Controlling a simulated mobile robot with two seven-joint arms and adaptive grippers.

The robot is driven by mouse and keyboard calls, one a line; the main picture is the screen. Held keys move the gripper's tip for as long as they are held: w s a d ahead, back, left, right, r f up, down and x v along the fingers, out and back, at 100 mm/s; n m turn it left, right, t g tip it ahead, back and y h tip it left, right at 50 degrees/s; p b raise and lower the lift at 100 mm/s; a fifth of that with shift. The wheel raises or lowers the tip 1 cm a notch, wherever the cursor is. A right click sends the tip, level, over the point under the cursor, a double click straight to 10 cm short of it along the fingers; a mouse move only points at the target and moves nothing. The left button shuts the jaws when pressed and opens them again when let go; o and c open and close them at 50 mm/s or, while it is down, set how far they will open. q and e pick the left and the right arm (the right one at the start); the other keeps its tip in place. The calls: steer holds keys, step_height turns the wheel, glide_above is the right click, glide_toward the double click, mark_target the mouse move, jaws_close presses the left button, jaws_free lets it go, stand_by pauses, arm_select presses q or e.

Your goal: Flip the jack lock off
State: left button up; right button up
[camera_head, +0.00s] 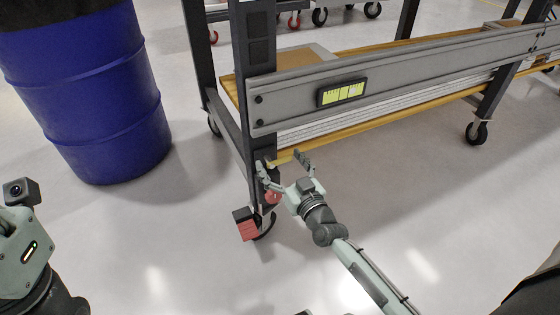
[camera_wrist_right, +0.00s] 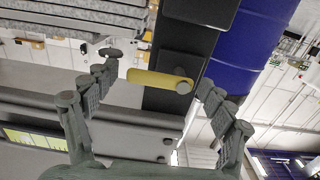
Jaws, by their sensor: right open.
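A short yellow lever with a grey round pivot sits on the dark upright post of the fixture; it looks like the jack lock (camera_head: 280,161). In the right wrist view the jack lock (camera_wrist_right: 150,79) lies crosswise between my fingers. My right gripper (camera_head: 284,164) is open, with one finger on each side of the lever. I see no clear contact, and the gap in depth is hard to judge. It also shows in the right wrist view, where my right gripper (camera_wrist_right: 157,72) has both fingers spread. My left arm is at the left edge, its fingers out of frame.
The dark post (camera_head: 256,115) carries a long grey rail (camera_head: 400,75) with a yellow-green display (camera_head: 342,92). A red block (camera_head: 246,226) and a caster are at the post's foot. A blue drum (camera_head: 95,95) stands left. The floor in front is clear.

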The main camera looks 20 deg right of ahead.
steer(key=s, duration=1.2)
steer(key=shift+d, duration=0.2)
